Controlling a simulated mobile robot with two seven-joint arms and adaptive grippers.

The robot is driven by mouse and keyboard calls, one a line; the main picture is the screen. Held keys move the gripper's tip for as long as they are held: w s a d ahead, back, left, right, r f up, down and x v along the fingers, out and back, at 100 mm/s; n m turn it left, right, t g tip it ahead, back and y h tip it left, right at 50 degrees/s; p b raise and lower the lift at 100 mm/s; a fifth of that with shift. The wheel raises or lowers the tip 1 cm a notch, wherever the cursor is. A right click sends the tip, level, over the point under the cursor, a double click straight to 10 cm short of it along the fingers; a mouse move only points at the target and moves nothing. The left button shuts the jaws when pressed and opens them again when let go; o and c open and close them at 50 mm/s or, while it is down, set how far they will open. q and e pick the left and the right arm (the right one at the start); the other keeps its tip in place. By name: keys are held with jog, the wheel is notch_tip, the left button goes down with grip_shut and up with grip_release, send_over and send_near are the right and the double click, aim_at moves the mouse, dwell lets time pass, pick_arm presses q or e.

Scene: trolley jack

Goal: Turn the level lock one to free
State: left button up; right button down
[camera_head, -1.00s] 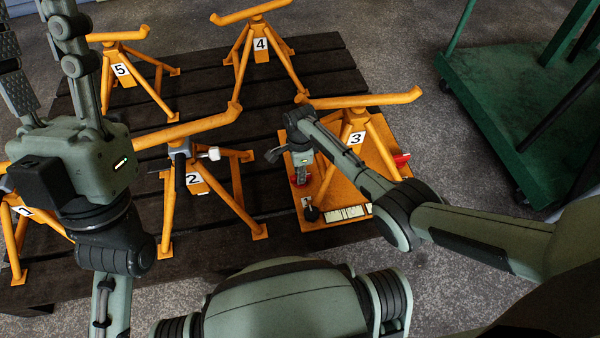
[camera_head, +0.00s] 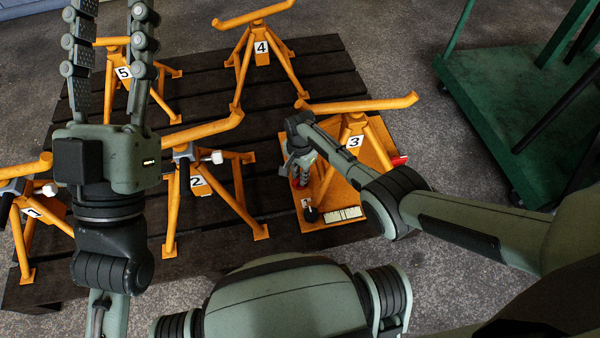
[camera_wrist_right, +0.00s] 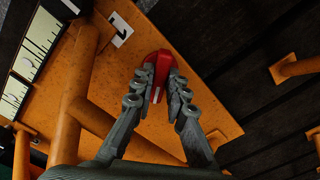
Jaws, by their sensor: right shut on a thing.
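Level lock one is a red lever (camera_wrist_right: 160,62) on the orange base plate (camera_wrist_right: 125,65), beside a white label marked 1 (camera_wrist_right: 120,28). In the head view only a bit of its red (camera_head: 295,183) shows below my right gripper (camera_head: 299,172). In the right wrist view my right gripper (camera_wrist_right: 158,84) is shut on the red lever, one finger on each side. My left gripper (camera_head: 112,22) is open and empty, raised at the left with its fingers pointing up and apart.
Orange stand 3 (camera_head: 353,130) rises from the plate close to my right arm. A second red piece (camera_head: 399,160) sits at the plate's right edge. A ruled white strip (camera_head: 344,213) and black knob (camera_head: 311,214) are at its front. Other numbered stands crowd the dark pallet; a green trolley (camera_head: 500,100) is right.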

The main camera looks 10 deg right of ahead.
jog(key=n, duration=0.4)
jog(key=shift+n+p, duration=0.3)
jog(key=shift+p, duration=0.1)
jog(key=n, duration=0.4)
jog(key=shift+n, duration=0.3)
pick_arm(q)
jog(key=shift+w+d+f+g+y, duration=0.2)
jog(key=shift+w+d+f+g, duration=0.1)
jog(key=shift+w+f+g, duration=0.25)
jog(key=shift+w+d+f+g+y, duration=0.2)
jog(key=shift+w+d+f+g, duration=0.1)
jog(key=shift+f+g, duration=0.35)
pick_arm(e)
jog(key=shift+n, duration=0.8)
pick_arm(q)
jog(key=shift+f, duration=0.2)
pick_arm(e)
jog(key=c, duration=1.5)
grip_release()
jog(key=shift+c, duration=0.2)
